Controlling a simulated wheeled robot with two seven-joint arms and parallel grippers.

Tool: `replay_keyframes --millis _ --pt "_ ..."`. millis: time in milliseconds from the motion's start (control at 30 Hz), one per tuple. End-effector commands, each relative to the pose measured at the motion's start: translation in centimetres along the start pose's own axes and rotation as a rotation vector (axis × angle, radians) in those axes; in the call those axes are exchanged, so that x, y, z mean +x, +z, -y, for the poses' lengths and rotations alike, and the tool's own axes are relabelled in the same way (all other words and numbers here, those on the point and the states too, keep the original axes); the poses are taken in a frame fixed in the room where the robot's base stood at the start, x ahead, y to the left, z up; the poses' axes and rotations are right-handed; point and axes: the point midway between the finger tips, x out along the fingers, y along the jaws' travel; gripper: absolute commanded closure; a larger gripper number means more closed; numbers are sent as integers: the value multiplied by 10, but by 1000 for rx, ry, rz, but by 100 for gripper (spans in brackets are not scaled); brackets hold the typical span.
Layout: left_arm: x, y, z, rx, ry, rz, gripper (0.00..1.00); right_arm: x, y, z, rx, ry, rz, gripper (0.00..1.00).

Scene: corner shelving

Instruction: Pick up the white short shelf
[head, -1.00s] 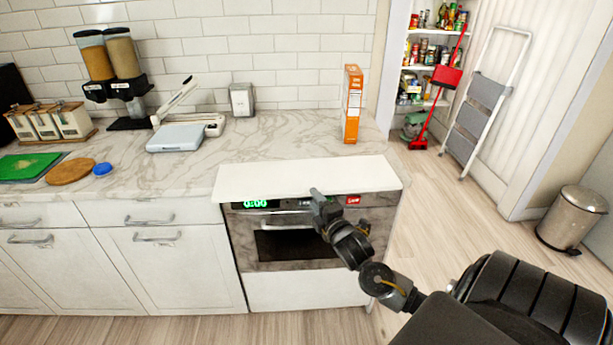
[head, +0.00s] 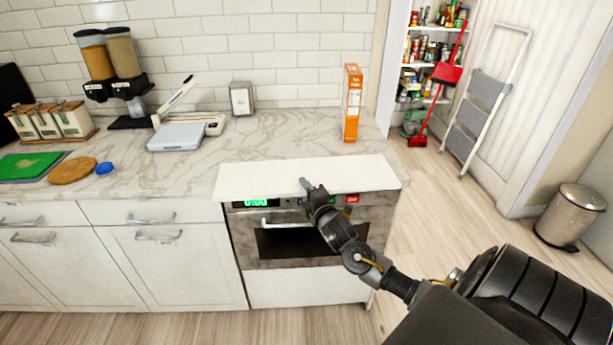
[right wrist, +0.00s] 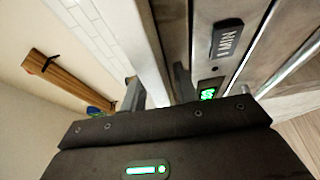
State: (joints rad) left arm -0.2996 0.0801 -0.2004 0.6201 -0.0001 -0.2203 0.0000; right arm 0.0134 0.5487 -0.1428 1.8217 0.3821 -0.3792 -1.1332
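The white short shelf (head: 260,178) is a flat white board lying along the front edge of the counter, above the oven. My right gripper (head: 306,186) is at the middle of the shelf's front edge, with one finger seen over its top face. In the right wrist view, the two fingers of my right gripper (right wrist: 158,92) are spread apart, one on each side of the shelf's edge (right wrist: 151,55). The fingers look open around the board, not clearly pressed on it. My left gripper is not in view.
An oven (head: 290,240) is just below the shelf. An orange box (head: 352,103) stands behind the shelf's right part. A white-and-blue scale (head: 177,136) and a napkin holder (head: 241,99) are farther back on the marble counter (head: 280,135). Open floor lies to the right.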

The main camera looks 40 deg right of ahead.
Motion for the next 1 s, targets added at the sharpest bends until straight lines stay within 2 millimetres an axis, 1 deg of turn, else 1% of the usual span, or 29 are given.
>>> replay_keyframes --millis 33,200,1000 --pt "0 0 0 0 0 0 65 0 0 0 0 0 0 77" --pt "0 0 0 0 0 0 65 0 0 0 0 0 0 99" --pt "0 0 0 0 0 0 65 0 0 1 -1 -1 0 100"
